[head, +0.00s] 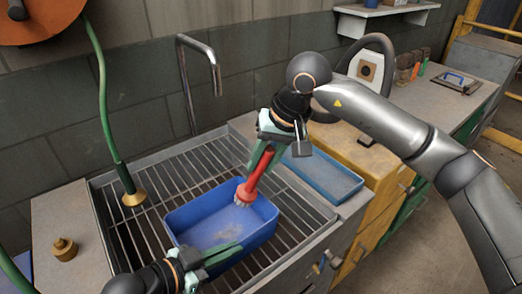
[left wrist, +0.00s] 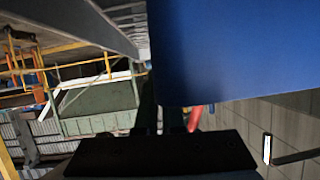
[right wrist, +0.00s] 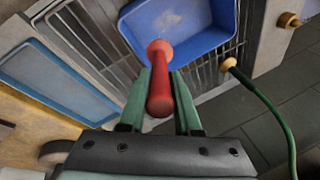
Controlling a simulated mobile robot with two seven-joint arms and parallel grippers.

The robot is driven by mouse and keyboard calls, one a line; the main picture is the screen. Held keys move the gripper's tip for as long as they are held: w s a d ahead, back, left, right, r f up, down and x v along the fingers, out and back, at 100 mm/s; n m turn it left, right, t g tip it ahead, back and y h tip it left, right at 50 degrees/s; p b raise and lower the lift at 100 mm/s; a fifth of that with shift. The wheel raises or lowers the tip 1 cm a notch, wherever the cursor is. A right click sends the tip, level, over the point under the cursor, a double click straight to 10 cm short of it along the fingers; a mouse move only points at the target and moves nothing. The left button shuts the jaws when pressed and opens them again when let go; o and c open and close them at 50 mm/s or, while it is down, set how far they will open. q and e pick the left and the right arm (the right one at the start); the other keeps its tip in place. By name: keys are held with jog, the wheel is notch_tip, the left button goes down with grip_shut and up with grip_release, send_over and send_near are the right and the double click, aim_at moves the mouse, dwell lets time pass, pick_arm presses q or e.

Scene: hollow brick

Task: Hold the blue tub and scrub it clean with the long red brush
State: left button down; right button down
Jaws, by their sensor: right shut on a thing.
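The blue tub (head: 262,229) sits on the slatted sink rack, with a pale smear on its inside floor. It also shows in the right wrist view (right wrist: 205,47) and fills much of the left wrist view (left wrist: 235,45). My right gripper (head: 264,160) is shut on the long red brush (head: 258,175), handle up. Its pale bristles point down at the tub's far right inner side; contact is unclear. The brush runs between the fingers in the right wrist view (right wrist: 160,90). My left gripper (head: 225,253) has its fingers at the tub's near wall; their grip is unclear.
A shallow blue tray (head: 325,176) lies right of the rack. A tall metal tap (head: 200,65) stands behind. A green hose (head: 105,105) with a brass end hangs at the left. A brass knob (head: 64,248) is on the left ledge. Bare rack (head: 140,240) lies left of the tub.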

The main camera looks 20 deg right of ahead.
jog(key=shift+f, duration=0.3)
jog(key=shift+r, duration=0.1)
